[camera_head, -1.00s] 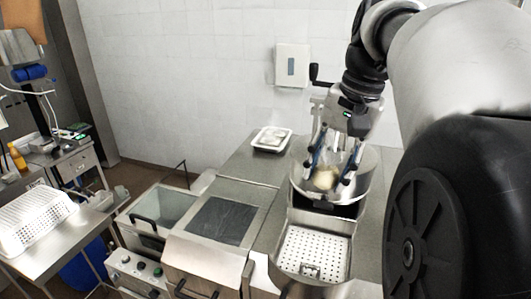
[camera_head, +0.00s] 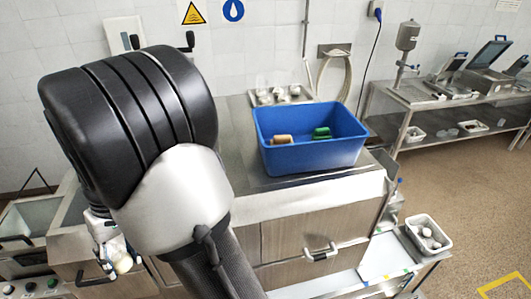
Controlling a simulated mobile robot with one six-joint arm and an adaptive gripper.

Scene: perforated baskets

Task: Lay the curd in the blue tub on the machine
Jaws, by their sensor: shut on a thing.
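The curd (camera_head: 123,265) is a small pale, rounded lump at the lower left. My gripper (camera_head: 116,261) is shut on it, with the fingers pointing down and blue parts showing on them. My arm hides part of the gripper's surroundings. The blue tub (camera_head: 322,157) stands upright on the steel top of the machine (camera_head: 232,155), well to the right of my gripper. Inside it are a tan object (camera_head: 282,139) and a green object (camera_head: 321,133). The curd is apart from the tub.
A tray with small items (camera_head: 280,97) sits behind the tub. A white tub of pale lumps (camera_head: 428,236) stands on a lower shelf at right. A steel table (camera_head: 440,98) with equipment is at the back right. Open floor lies between.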

